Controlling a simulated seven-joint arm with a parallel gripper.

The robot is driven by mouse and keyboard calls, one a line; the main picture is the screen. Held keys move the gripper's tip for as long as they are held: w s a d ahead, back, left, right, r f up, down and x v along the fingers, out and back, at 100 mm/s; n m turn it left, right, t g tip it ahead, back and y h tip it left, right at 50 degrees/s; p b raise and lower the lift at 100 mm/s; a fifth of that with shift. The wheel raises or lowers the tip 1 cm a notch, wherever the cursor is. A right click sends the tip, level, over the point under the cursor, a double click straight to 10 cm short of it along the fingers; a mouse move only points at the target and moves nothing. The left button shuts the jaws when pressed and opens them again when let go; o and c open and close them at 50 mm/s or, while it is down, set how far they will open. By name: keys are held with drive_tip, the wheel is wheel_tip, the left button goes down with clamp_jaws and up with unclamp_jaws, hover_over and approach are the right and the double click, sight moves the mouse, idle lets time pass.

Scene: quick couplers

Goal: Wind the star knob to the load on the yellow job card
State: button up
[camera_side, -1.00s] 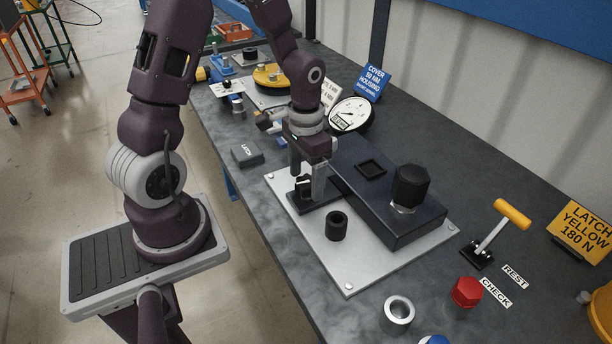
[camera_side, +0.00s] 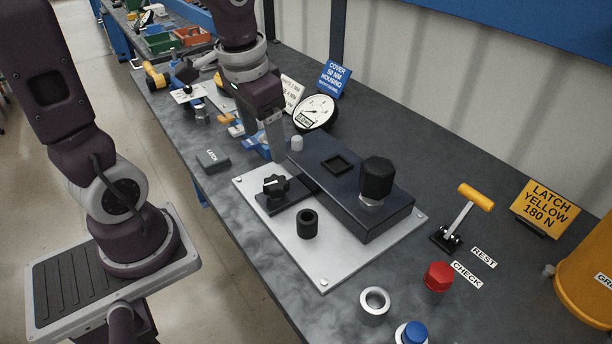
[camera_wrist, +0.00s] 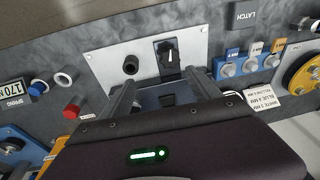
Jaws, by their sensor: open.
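The black star knob (camera_side: 275,185) with a white mark sits on a dark block on the silver plate (camera_side: 318,266). It also shows in the wrist view (camera_wrist: 167,52). My gripper (camera_side: 276,152) is open and empty, raised above and behind the knob, apart from it. In the wrist view its two fingers (camera_wrist: 162,80) are spread, with the knob beyond their tips. The yellow job card (camera_side: 545,208) reads LATCH YELLOW 180 N. A round white dial gauge (camera_side: 315,112) stands behind the plate; its reading is too small to tell.
A dark housing (camera_side: 350,190) with a black hex knob (camera_side: 376,178) and a black ring (camera_side: 307,223) are on the plate. A yellow-handled lever (camera_side: 462,215), red knob (camera_side: 438,277) and steel ring (camera_side: 374,304) stand right. A LATCH block (camera_side: 212,160) lies left.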

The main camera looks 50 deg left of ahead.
drive_tip(key=s+d+r+t, duration=0.2)
drive_tip(key=s+d+r, duration=0.1)
drive_tip(key=s, duration=0.2)
drive_tip(key=s+d+r+t+h, duration=0.1)
drive_tip(key=s+d+r, duration=0.1)
drive_tip(key=s, duration=0.3)
drive_tip(key=shift+d+r+t, duration=0.4)
drive_tip(key=shift+r, duration=0.4)
